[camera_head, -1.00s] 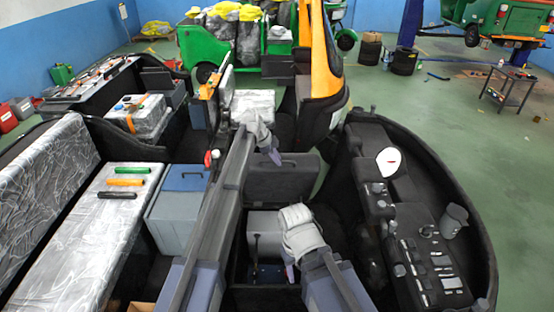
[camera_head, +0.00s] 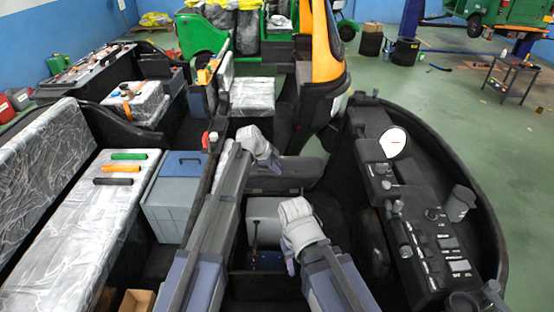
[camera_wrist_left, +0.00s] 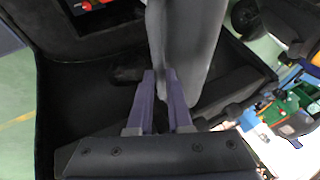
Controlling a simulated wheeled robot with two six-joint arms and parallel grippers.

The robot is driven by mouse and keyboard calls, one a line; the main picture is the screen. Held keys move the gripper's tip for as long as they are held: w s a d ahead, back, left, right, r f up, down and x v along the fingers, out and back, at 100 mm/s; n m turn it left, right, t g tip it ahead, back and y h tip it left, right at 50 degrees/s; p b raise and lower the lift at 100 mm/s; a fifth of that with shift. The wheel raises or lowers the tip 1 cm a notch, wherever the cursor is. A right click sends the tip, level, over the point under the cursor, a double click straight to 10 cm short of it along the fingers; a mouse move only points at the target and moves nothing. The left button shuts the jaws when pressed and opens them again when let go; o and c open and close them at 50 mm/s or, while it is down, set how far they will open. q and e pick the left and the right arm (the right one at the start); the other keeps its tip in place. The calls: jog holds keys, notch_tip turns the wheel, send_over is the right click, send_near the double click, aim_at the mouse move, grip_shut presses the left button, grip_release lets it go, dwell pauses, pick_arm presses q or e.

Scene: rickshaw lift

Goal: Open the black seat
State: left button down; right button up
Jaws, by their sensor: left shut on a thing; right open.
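The black seat (camera_head: 297,172) stands tilted up behind an open compartment, seen nearly edge-on in the head view. My left gripper (camera_head: 275,163) is at its upper left part, shut on it. In the left wrist view the left gripper (camera_wrist_left: 161,78) has its two purple fingers close together at the dark, smooth seat panel (camera_wrist_left: 190,40). The exact contact is hard to see. My right gripper (camera_head: 291,264) is open, low over the right side of the compartment, apart from the seat; its far finger is mostly hidden.
In the compartment are a light grey box (camera_head: 264,209) and a thin lever (camera_head: 254,238). A dashboard console (camera_head: 432,235) curves along the right. A grey cooler with a blue lid (camera_head: 181,164) and a wrapped bench (camera_head: 90,230) stand at the left.

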pick_arm(q)
jog(key=shift+s+f, duration=0.35)
jog(key=shift+s, duration=0.2)
jog(key=c, duration=0.8)
grip_release()
jog(key=shift+c, duration=0.2)
jog(key=shift+a+r, duration=0.1)
jog(key=shift+r, duration=0.05)
jog(key=p+v, duration=0.6)
jog(key=v, duration=0.1)
jog(key=shift+s+r, duration=0.2)
